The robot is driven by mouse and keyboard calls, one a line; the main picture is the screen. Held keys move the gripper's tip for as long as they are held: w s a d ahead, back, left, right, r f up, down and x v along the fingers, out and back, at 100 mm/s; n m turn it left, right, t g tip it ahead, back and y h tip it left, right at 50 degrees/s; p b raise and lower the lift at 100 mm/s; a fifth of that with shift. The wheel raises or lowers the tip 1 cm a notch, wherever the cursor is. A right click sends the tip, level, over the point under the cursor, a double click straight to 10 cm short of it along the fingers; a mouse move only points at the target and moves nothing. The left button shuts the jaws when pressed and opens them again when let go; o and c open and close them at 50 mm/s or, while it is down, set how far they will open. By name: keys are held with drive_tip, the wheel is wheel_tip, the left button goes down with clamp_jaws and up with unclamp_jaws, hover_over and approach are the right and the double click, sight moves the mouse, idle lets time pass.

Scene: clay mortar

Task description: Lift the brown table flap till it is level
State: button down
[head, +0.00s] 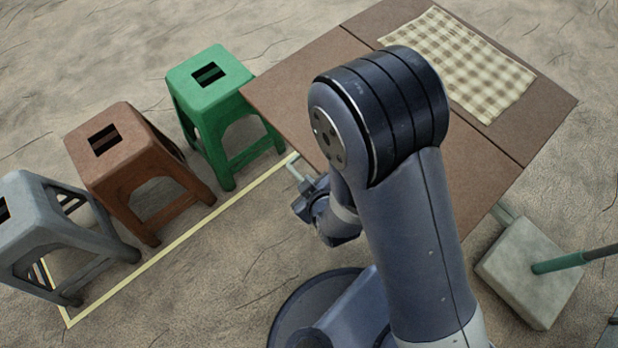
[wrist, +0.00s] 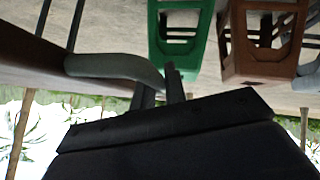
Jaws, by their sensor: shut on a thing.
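The brown table flap (head: 275,92) is the near panel of the brown table (head: 553,105), joined along a dark seam. In the head view it looks nearly in line with the tabletop; its exact tilt I cannot tell. My arm covers much of it. My gripper (head: 300,190) is at the flap's near edge, by a pale handle bar (head: 293,170). In the wrist view my gripper (wrist: 172,85) is shut on the end of the curved grey-green handle bar (wrist: 115,66), beside the flap's brown edge (wrist: 30,60).
A green stool (head: 213,92), a brown stool (head: 125,150) and a grey stool (head: 60,225) stand at left inside a yellow floor line (head: 180,240). A checked cloth (head: 460,65) lies on the table. A pale block (head: 525,270) with a green pole stands at right.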

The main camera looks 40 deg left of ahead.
drive_tip(key=shift+r, duration=0.55)
drive_tip(key=c, duration=1.5)
unclamp_jaws()
drive_tip(key=shift+o, duration=0.2)
drive_tip(key=v, duration=1)
drive_tip(key=shift+s+d+r+p, duration=0.2)
drive_tip(key=shift+r+p, duration=0.1)
drive_tip(key=shift+p, duration=0.1)
drive_tip(key=shift+a+f, duration=0.1)
drive_tip(key=x, duration=1)
drive_tip(key=shift+w+a+f, duration=0.1)
drive_tip(key=shift+w+f, duration=0.1)
drive_tip(key=shift+f+b, duration=0.3)
drive_tip(key=shift+b, duration=0.15)
